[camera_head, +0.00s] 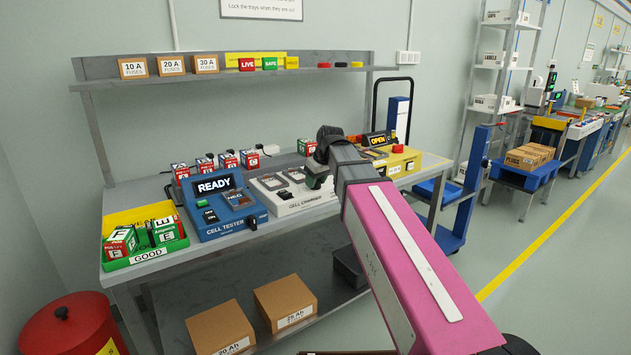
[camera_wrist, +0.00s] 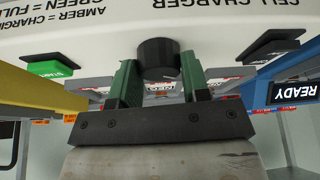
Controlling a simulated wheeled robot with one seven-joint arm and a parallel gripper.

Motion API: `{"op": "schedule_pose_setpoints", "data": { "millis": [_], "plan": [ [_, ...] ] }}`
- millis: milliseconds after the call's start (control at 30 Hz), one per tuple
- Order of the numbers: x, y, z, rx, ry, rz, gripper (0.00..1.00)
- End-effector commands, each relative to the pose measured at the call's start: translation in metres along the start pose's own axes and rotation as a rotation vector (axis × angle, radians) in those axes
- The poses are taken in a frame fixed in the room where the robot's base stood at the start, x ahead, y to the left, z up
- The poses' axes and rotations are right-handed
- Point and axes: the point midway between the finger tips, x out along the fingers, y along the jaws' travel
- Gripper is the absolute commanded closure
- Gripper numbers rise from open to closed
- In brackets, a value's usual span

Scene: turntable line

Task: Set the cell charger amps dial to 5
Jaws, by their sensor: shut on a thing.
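The cell charger (camera_head: 305,203) is a white box with a sloped panel in the middle of the bench. It shows upside down in the wrist view (camera_wrist: 215,20). My gripper (camera_head: 317,182) is at its right part, its green fingers pointing at the panel. In the wrist view my gripper (camera_wrist: 159,75) has a finger on each side of the black round amps dial (camera_wrist: 157,52) and is shut on it. The numbers around the dial are mostly hidden by the fingers, and I cannot read its setting. The dial is hidden in the head view.
A green start button (camera_wrist: 50,68) and a dark slot or button (camera_wrist: 270,48) flank the dial on the panel. The blue cell tester (camera_head: 225,210) reads READY, left of the charger. A yellow device (camera_head: 400,160) stands to the right. A GOOD tray (camera_head: 148,255) holds cells.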

Motion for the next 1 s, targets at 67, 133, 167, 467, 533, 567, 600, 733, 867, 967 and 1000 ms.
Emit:
{"op": "schedule_pose_setpoints", "data": {
  "millis": [67,133,167,467,533,567,600,733,867,967,1000],
  "plan": [
    [0.0,0.0005,-0.0002,-0.035,0.0,-0.015,0.81],
    [0.0001,0.0004,-0.0001,-0.061,-0.001,-0.026,0.81],
    [0.0001,0.0004,-0.0002,-0.071,-0.001,-0.03,0.81],
    [0.0001,0.0001,-0.0001,-0.119,-0.001,-0.049,0.81],
    [0.0001,0.0001,0.0,-0.122,-0.001,-0.05,0.81],
    [0.0001,0.0001,0.0,-0.122,-0.001,-0.05,0.81],
    [0.0001,0.0001,0.0,-0.122,-0.001,-0.05,0.81],
    [0.0001,0.0001,0.0001,-0.122,-0.001,-0.05,0.81],
    [0.0001,0.0001,0.0001,-0.121,-0.001,-0.05,0.44],
    [0.0001,0.0002,0.0001,-0.121,-0.001,-0.05,0.33],
    [0.0001,0.0002,0.0001,-0.121,-0.001,-0.05,0.33]
  ]
}}
